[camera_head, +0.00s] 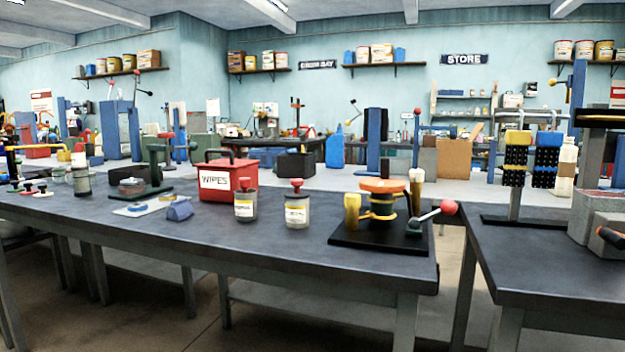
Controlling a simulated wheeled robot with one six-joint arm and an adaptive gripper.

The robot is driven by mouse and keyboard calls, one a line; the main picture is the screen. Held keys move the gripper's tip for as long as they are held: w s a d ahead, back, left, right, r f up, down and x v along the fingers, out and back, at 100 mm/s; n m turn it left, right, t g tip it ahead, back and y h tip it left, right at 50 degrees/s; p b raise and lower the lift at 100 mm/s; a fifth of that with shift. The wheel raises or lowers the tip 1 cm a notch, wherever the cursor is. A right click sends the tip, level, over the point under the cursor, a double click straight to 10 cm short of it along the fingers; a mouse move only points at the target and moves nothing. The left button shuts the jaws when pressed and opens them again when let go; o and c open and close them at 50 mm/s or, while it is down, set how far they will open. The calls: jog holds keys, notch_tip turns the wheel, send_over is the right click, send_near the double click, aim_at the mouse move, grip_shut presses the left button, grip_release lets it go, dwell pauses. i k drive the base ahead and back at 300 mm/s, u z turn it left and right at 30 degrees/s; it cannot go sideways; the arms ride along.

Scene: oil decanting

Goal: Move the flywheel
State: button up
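No part is plainly marked as the flywheel. The likeliest is a round orange disc (383,186) lying flat on top of a dark drum-shaped device with yellow bands (381,208). The device stands on a black base plate (350,237) near the right end of the dark bench. A lever with a red ball knob (449,207) sticks out at its right. A yellow cup-like part (352,212) stands at its left and a brown-and-cream post (416,190) behind its right side. My gripper is not in view.
The dark bench (260,247) also holds two labelled jars (297,212) (245,208), a red WIPES box (228,182), a blue wedge (180,211) and a green press (154,165). A second bench (540,262) stands right, past a narrow gap. The front bench edge is mostly clear.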

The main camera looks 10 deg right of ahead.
aim_at(384, 184)
jog(key=u, duration=1.85)
jog(key=i, duration=4.6)
jog(key=z, duration=4.8)
jog(key=i, duration=1)
jog(key=u, duration=0.05)
